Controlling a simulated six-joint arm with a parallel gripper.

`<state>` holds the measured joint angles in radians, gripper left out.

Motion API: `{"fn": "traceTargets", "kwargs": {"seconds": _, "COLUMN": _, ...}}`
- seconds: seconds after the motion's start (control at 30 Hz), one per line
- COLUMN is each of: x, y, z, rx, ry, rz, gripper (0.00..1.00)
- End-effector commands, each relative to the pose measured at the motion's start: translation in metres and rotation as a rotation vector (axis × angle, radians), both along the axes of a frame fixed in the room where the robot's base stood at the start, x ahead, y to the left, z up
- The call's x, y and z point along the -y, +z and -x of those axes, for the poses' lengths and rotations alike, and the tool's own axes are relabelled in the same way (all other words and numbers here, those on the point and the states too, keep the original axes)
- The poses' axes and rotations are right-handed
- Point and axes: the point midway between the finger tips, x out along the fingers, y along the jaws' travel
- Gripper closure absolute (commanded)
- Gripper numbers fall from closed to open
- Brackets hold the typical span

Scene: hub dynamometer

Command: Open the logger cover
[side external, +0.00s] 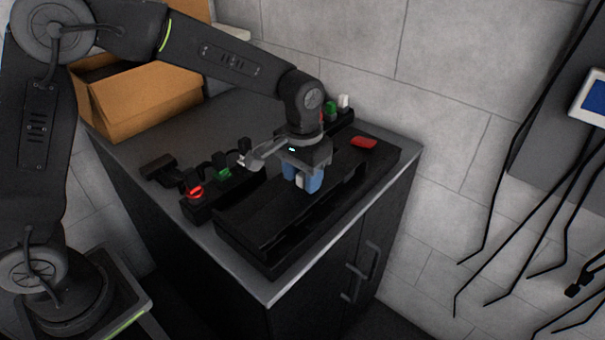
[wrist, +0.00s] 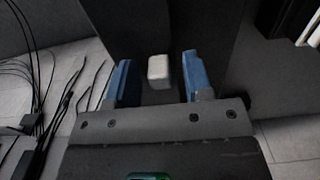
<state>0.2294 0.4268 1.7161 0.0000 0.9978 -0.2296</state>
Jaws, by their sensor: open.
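A long low black unit (side external: 262,222) lies along the front of the cabinet top. I cannot tell for sure which part of it is the logger cover; it looks shut, lying flat. A small white block (wrist: 158,72), like a knob or handle, stands on a dark surface. It also shows in the side view (side external: 300,181). My gripper (side external: 303,182) points down over the unit with its blue fingers open. In the wrist view the fingers (wrist: 156,76) stand on either side of the white block, with a gap at each side. The block's base is hidden.
A black strip with a red button (side external: 195,191) and a green button (side external: 224,173) lies left of the unit. A red part (side external: 363,142) sits on the unit's right end. A cardboard box (side external: 140,98) stands at the back left. Cables hang on the right wall.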

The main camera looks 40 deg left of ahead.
Motion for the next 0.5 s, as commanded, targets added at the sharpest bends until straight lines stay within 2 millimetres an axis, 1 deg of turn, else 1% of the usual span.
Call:
{"fn": "traceTargets", "kwargs": {"seconds": 0.17, "x": 0.0, "y": 0.0, "z": 0.0, "rx": 0.0, "ry": 0.0, "rz": 0.0, "gripper": 0.54}}
{"fn": "traceTargets", "kwargs": {"seconds": 0.5, "x": 0.0, "y": 0.0004, "z": 0.0, "rx": 0.0, "ry": 0.0, "rz": 0.0, "gripper": 0.87}}
